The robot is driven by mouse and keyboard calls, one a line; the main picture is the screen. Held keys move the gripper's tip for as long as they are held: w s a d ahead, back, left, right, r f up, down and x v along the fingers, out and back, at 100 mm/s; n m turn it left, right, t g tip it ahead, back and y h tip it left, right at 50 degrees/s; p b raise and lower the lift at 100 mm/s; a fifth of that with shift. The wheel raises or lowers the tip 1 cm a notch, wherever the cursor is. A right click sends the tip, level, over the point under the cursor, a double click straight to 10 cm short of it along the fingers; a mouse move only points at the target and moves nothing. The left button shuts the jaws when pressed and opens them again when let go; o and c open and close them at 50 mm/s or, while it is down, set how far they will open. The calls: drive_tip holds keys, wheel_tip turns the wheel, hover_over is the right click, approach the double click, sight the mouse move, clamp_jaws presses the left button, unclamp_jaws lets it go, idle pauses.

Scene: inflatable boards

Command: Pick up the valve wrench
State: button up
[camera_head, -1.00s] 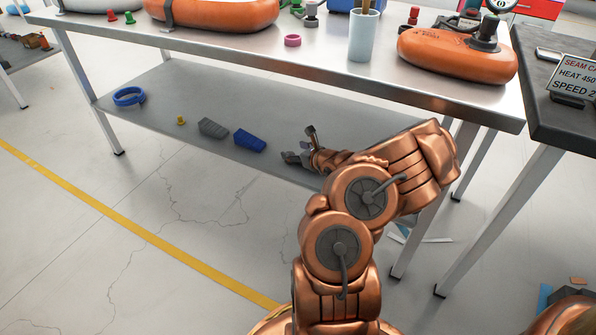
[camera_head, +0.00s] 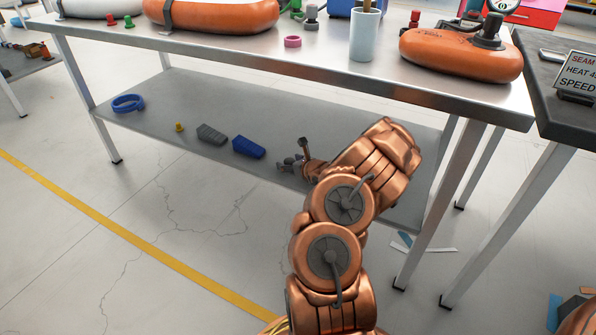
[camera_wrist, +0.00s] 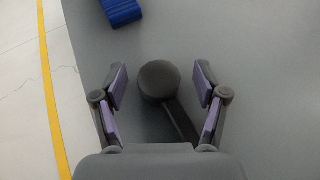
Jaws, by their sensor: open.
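A dark grey tool with a round head and a straight bar, which looks like the valve wrench (camera_wrist: 159,82), lies on the grey lower shelf (camera_wrist: 255,60) in the wrist view. My gripper (camera_wrist: 161,88) is open, with one finger on each side of the round head and a gap on both sides. The bar runs down and right, and its end is hidden under my gripper's body. In the head view my gripper (camera_head: 292,160) is low over the shelf, right of the blue block. I cannot clearly tell the wrench from my fingers there.
A blue block (camera_head: 249,148), a grey ribbed block (camera_head: 211,134), a small yellow piece (camera_head: 179,127) and a blue ring (camera_head: 128,103) lie left on the shelf. The steel tabletop (camera_head: 240,45) is above my arm. Table legs (camera_head: 440,200) stand at right.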

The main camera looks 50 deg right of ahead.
drive_tip(key=shift+w, duration=0.15)
drive_tip(key=shift+c, duration=0.4)
drive_tip(key=c, duration=1.2)
